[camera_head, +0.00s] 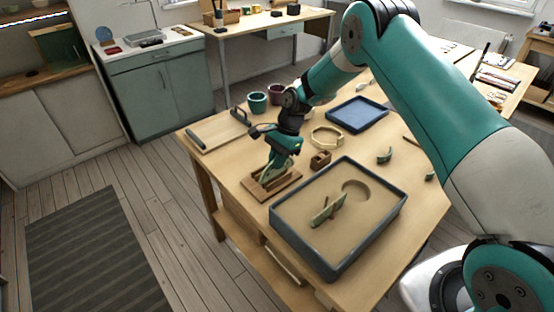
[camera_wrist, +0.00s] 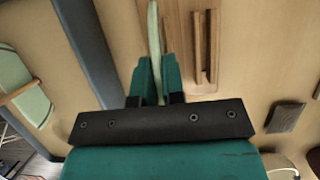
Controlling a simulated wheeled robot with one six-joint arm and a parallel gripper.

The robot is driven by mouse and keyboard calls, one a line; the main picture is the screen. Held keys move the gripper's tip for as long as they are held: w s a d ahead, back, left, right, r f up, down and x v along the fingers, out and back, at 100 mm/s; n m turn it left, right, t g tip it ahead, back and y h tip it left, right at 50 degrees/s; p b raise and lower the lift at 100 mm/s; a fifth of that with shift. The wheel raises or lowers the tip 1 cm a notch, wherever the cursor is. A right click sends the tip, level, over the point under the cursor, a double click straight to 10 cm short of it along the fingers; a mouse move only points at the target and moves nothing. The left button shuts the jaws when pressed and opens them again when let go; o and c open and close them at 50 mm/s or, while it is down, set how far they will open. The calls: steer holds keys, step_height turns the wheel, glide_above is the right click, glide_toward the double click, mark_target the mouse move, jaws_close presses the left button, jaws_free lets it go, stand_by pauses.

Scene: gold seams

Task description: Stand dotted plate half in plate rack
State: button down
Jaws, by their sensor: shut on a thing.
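My gripper (camera_head: 277,165) is shut on a pale green plate half, over the wooden plate rack (camera_head: 282,189) near the table's left side. In the wrist view, my gripper (camera_wrist: 155,78) pinches the plate half (camera_wrist: 154,40), which shows edge-on and upright. It is beside one raised rail of the plate rack (camera_wrist: 206,45). I cannot tell whether its lower edge touches the rack. No dots can be made out on it. Another pale green piece (camera_head: 326,210) stands in the grey sand tray (camera_head: 340,262); it also shows in the wrist view (camera_wrist: 28,88).
A small wooden block (camera_head: 320,160) and a wooden ring (camera_head: 327,137) lie behind the sand tray. A blue tray (camera_head: 357,115), a board with a dark handle (camera_head: 215,133) and two cups (camera_head: 257,102) stand farther back. Bare tabletop lies between them.

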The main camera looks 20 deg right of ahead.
mark_target(274, 176)
steer(key=shift+f+p, duration=0.3)
stand_by(1.7)
steer(key=shift+f+b, duration=0.7)
steer(key=shift+f, duration=0.75)
stand_by(1.9)
steer(key=c, duration=0.7)
jaws_free()
steer(key=shift+o, duration=0.2)
steer(key=shift+r+p, duration=2.25)
steer(key=shift+r, duration=0.75)
